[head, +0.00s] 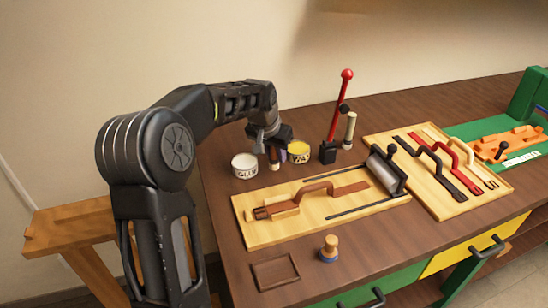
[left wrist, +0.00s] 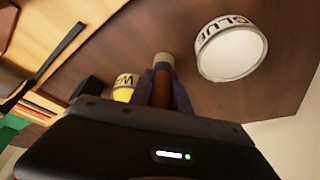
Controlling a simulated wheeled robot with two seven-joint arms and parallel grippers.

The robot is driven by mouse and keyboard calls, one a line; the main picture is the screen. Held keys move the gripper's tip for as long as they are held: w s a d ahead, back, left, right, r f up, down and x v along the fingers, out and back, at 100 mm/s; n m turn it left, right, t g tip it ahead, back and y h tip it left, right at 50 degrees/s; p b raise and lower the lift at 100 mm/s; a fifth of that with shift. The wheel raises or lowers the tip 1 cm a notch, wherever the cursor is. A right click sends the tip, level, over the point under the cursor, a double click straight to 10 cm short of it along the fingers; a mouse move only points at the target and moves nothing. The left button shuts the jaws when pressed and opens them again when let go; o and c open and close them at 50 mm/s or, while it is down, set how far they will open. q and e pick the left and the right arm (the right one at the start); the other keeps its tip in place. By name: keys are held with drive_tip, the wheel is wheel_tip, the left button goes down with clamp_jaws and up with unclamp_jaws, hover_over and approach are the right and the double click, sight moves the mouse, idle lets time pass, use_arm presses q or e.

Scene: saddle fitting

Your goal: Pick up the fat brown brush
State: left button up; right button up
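The fat brown brush (head: 273,155) is upright under my left gripper (head: 276,150), close to the tins at the back left of the bench. In the left wrist view the brush (left wrist: 162,75) has a pale tan end and a dark brown body, between the two dark fingers (left wrist: 165,92). The fingers sit close on either side of it; I cannot tell whether they press on it. The gripper hides part of the brush, and I cannot tell whether its foot touches the bench. My right gripper is not in view.
A white glue tin (head: 245,166) stands left of the brush, and a yellow-topped tin (head: 299,152) right of it. A red-handled lever tool (head: 338,108) and a pale cylinder (head: 349,130) stand further right. A wooden board (head: 270,235) lies in front. A wood-topped pot (head: 329,248) stands near the front edge.

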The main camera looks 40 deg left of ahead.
use_arm(q)
clamp_jaws()
drive_tip(key=shift+r, duration=0.1)
wheel_tip(320, 180, up, 10)
drive_tip(key=shift+f, duration=0.1)
idle(0.6)
idle(0.4)
